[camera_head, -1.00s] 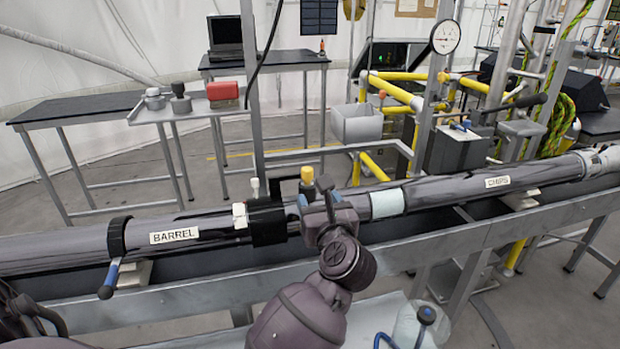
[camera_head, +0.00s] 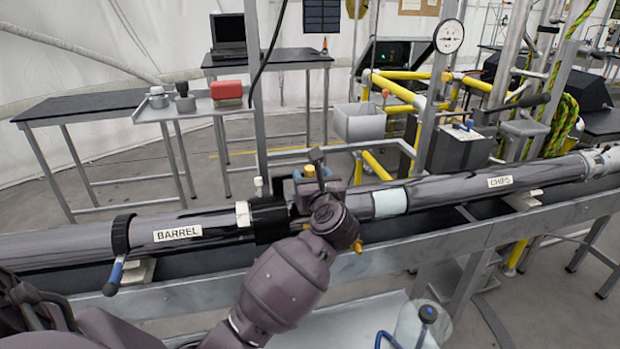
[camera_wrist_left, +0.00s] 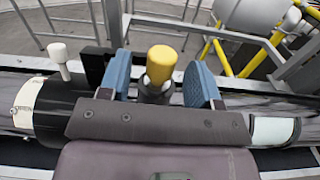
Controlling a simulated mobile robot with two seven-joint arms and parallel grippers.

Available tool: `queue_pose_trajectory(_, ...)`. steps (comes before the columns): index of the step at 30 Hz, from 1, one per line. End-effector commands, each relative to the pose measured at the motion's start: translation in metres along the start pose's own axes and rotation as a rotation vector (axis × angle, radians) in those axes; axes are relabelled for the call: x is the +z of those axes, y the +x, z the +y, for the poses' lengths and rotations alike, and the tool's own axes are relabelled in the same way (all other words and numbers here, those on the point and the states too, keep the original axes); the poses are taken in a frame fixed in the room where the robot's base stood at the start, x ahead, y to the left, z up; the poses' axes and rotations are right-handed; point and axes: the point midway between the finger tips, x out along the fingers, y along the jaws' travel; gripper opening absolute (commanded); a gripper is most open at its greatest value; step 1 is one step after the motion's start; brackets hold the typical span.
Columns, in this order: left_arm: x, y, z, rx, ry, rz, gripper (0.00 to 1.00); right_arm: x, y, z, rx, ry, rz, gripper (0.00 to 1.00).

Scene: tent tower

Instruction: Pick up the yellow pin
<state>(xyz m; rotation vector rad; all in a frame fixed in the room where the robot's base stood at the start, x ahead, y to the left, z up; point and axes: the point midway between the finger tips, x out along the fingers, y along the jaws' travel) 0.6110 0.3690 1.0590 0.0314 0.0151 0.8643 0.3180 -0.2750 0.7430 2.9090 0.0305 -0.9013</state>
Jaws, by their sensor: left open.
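The yellow pin (camera_head: 309,171) stands upright on the black collar of the long tube, and in the head view my gripper partly covers it. In the left wrist view the yellow pin (camera_wrist_left: 161,64) rises between my two blue finger pads. My left gripper (camera_head: 321,184) is open around the pin, with one pad on each side. It also shows in the left wrist view (camera_wrist_left: 161,84). A gap shows between the pin and each pad, narrower on the left. The pin's base is hidden in the head view. My right gripper is not in view.
A white peg (camera_wrist_left: 60,54) stands on the collar left of the pin. A grey bin (camera_head: 359,124) stands behind.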

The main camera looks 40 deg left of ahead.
Motion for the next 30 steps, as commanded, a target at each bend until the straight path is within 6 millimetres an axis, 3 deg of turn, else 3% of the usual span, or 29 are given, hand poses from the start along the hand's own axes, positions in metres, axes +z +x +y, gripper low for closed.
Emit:
queue_pose_trajectory(3,0.000,0.000,0.000,0.000,0.000,0.000,0.55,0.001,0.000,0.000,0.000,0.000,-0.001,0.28)
queue_pose_trajectory(13,0.000,-0.001,0.000,0.000,0.000,0.000,0.05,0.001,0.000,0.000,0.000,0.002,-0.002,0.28)
queue_pose_trajectory(23,0.006,-0.001,0.000,-0.001,-0.003,-0.001,0.05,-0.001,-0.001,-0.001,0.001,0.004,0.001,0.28)
queue_pose_trajectory(30,0.048,-0.001,0.001,-0.001,-0.009,-0.003,0.05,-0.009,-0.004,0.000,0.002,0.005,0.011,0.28)
